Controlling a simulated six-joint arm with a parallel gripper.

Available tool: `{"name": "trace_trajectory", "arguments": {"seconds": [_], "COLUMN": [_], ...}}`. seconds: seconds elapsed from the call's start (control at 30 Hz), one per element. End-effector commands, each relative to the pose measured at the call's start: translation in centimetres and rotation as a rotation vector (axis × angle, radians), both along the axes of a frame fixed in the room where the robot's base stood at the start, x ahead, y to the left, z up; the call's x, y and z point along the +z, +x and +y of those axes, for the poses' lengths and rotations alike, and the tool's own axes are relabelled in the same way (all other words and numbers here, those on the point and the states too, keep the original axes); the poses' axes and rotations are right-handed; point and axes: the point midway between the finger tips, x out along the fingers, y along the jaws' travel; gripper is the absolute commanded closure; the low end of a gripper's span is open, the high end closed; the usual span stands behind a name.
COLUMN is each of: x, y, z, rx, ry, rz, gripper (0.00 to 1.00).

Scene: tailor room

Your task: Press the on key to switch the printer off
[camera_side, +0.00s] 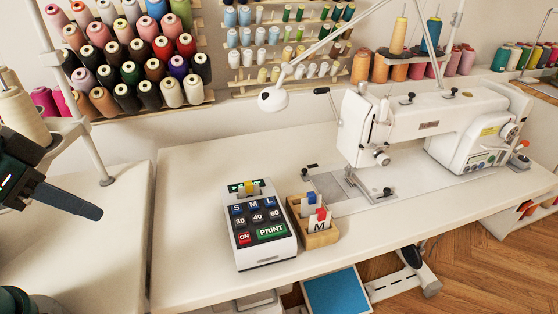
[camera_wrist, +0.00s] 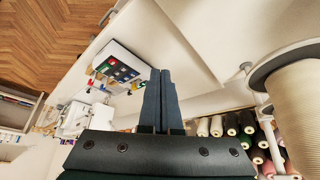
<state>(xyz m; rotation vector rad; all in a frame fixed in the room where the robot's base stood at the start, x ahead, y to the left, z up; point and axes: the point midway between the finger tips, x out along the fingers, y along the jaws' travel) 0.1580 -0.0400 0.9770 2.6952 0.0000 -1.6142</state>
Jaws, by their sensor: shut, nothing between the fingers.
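The label printer (camera_side: 262,225) stands on the white table, with dark key panel, S, M, L and number keys and a green PRINT key (camera_side: 271,232). Its red ON key (camera_side: 244,238) is at the lower left of the panel. The printer (camera_wrist: 118,68) also shows in the wrist view, beyond and left of the fingers, where its keys are small. My gripper (camera_side: 92,211) is at the far left in the side view, well apart from the printer and above the neighbouring white surface. In the wrist view my gripper (camera_wrist: 162,75) has its fingers together, empty.
A wooden box (camera_side: 318,238) with size cards stands close right of the printer. A white sewing machine (camera_side: 425,130) is farther right. A thread cone (camera_side: 20,115) on a stand is near my arm. The table left of the printer is clear.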

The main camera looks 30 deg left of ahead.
Motion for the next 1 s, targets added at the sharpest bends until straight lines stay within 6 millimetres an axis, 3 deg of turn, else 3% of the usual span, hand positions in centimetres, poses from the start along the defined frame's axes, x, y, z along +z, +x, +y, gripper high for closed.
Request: {"name": "trace_trajectory", "arguments": {"seconds": [0.67, 0.83, 1.0], "x": [0.0, 1.3, 2.8], "y": [0.1, 2.0, 5.9], "z": [0.1, 1.9, 3.1], "rx": [-0.032, -0.209, -0.585], "ry": [0.021, 0.23, 0.585], "rz": [-0.006, -0.075, -0.098], "gripper": [1.0, 1.0, 1.0]}}
